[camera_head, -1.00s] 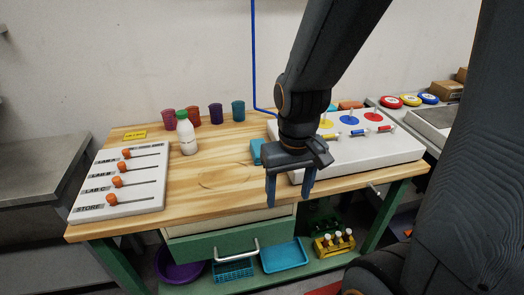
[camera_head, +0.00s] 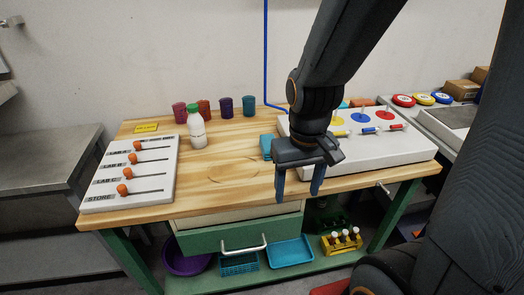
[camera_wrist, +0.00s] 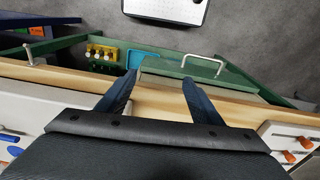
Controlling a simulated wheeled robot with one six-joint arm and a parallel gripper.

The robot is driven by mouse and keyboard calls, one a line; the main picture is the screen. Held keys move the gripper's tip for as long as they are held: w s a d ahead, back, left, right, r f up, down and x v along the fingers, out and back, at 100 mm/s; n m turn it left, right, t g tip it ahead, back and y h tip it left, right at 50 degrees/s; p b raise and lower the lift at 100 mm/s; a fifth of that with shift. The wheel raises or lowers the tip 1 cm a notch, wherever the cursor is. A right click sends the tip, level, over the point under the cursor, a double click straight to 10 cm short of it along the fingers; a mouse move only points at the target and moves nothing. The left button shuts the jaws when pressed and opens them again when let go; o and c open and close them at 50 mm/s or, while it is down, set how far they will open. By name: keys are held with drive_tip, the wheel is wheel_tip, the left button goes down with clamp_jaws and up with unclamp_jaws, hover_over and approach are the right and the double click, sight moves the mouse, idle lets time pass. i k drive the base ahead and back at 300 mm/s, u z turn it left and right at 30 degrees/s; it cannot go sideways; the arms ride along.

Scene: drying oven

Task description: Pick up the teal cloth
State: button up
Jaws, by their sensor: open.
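A small teal piece (camera_head: 266,147), which looks like the folded teal cloth, lies on the wooden table just left of the white panel. My gripper partly hides its right side. My gripper (camera_head: 298,192) is open and empty, pointing down near the table's front edge, in front of and to the right of the teal piece in the picture. In the wrist view my open gripper (camera_wrist: 158,82) shows its two fingers apart over the table's front edge and drawer, with nothing between them. I cannot make out the cloth in the wrist view.
A white bottle (camera_head: 197,128) with a green cap and several coloured cups (camera_head: 226,106) stand at the back left. A slider board (camera_head: 130,178) lies at the left, and the white panel (camera_head: 395,150) with coloured knobs at the right. The table's middle (camera_head: 230,172) is clear.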

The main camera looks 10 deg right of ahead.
sight(264, 142)
drive_tip(key=z, duration=2.15)
drive_tip(key=k, duration=0.7)
drive_tip(key=u, duration=1)
drive_tip(key=i, duration=1)
